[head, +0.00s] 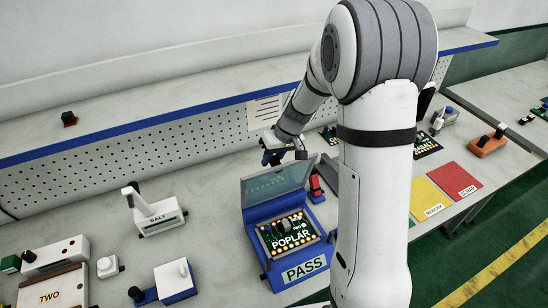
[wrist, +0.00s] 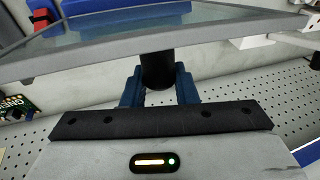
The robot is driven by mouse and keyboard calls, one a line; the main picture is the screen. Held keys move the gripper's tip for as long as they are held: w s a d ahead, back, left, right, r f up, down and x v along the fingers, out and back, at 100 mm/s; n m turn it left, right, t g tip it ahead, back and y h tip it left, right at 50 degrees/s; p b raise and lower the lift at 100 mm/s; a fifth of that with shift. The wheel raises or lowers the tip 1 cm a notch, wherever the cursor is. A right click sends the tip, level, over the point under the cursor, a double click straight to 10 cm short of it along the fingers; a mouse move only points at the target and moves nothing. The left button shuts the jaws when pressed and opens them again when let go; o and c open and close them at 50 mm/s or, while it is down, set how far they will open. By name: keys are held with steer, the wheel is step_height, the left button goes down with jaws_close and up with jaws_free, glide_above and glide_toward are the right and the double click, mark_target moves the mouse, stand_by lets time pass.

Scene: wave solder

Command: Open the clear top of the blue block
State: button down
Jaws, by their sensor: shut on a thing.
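The blue block (head: 256,238) with a PASS label stands on the bench, and a green board marked POPLAR (head: 290,238) lies in it. Its clear top (head: 278,181), in a grey frame, is raised and tilted up at the back of the block. My gripper (head: 273,157) is at the raised top's upper edge. In the wrist view, my gripper's blue fingers (wrist: 159,92) are shut on a black knob (wrist: 157,69) that sticks out from the frame of the clear top (wrist: 110,58). The knob's far end is hidden between the fingers.
A red-topped device (head: 316,187) stands close to the right of the block. A white SALT fixture (head: 160,218) is to the left, with free bench between. A perforated panel (head: 190,143) and shelf run behind. Yellow and red mats (head: 425,200) lie to the right.

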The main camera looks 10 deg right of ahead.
steer(key=shift+s+f, duration=0.1)
steer(key=shift+f, duration=0.1)
steer(key=c, duration=1.4)
jaws_free()
steer(key=shift+a, duration=0.1)
steer(key=shift+o, duration=1.2)
steer(key=shift+r, duration=0.1)
steer(key=v, duration=0.7)
steer(key=shift+r, duration=0.35)
